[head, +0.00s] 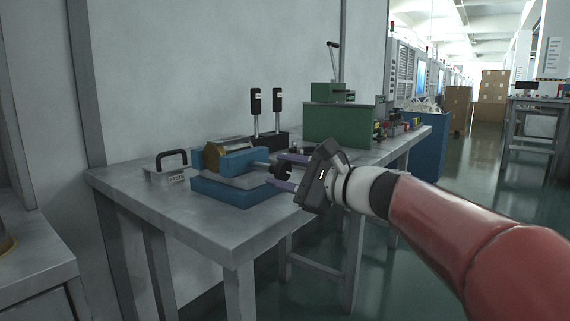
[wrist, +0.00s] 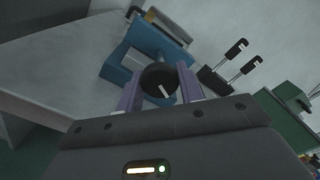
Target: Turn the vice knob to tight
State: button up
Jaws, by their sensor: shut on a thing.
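The blue vice (head: 232,192) sits on the grey metal table, with a brass-coloured part in its jaws. It also shows in the wrist view (wrist: 157,43). Its round black knob (wrist: 159,80) has a white mark and faces my gripper. In the head view the knob (head: 280,171) is partly covered by my fingers. My gripper (wrist: 157,90) has its two purple fingers on either side of the knob, shut on it. In the head view my gripper (head: 287,172) reaches in from the right, roughly level with the knob.
The table (head: 240,240) has bare room in front of the vice. A block with a black handle (head: 168,165) stands left of it. Two upright black-handled tools (head: 266,105) and a green machine (head: 340,122) stand behind. A blue bin (head: 428,135) is beyond the table.

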jog(key=m+p, duration=0.4)
jog(key=m, duration=0.2)
jog(key=shift+r+m, duration=0.15)
jog(key=shift+m, duration=0.15)
jog(key=m+p, duration=0.8)
jog(key=m, duration=0.2)
jog(key=shift+p, duration=0.3)
jog(key=shift+f+m, duration=0.15)
jog(key=shift+m, duration=0.95)
jog(key=shift+f+m, duration=0.1)
jog(key=shift+m, duration=1)
jog(key=o, duration=1)
jog(key=shift+r, duration=0.1)
jog(key=v, duration=0.7)
jog(key=shift+s+d, duration=0.3)
